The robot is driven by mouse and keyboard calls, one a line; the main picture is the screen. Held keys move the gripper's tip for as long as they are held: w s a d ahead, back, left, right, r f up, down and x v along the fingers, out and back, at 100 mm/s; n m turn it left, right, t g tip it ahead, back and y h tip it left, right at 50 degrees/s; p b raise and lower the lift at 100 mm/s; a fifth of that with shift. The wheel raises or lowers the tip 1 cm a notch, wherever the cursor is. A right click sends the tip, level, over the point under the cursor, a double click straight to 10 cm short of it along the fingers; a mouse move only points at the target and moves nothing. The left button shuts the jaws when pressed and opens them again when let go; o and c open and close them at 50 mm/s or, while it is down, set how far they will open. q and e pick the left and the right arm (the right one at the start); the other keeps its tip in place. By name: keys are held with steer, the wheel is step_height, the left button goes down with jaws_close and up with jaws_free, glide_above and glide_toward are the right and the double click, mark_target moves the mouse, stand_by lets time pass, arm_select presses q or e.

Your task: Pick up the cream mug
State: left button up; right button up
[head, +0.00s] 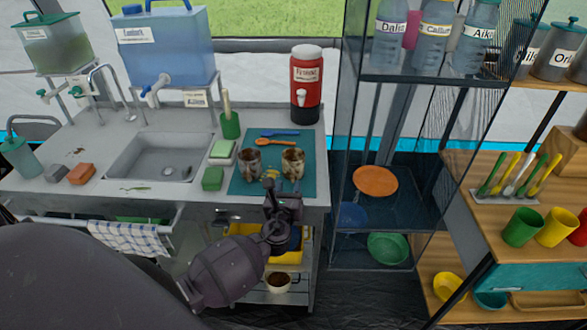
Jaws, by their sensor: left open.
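Two mugs with brownish, stained-looking surfaces stand side by side on a teal mat (238,184) on the counter. The left mug (249,161) looks greyer and darker; the right mug (292,164) looks more cream-tan. A small cream cup (278,282) with dark brown contents sits on the lower shelf under the counter. My left gripper (269,184) is open and empty at the counter's front edge, below and in front of the two mugs, apart from both as far as I can tell. My right gripper is not in view.
A sink (154,157) lies left of the mat, with sponges (213,178) between. A blue brush and an orange spoon (276,142) lie behind the mugs. A red drink dispenser (306,84) stands behind the mat. A glass-sided shelf (385,207) rises close on the right.

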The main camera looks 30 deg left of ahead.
mark_target(293, 172)
arm_select(q)
steer(key=shift+r+x, duration=0.25)
steer(key=shift+x, duration=1.05)
steer(key=shift+r+x, duration=0.2)
steer(key=shift+x, duration=1.05)
steer(key=shift+d, duration=0.15)
jaws_close()
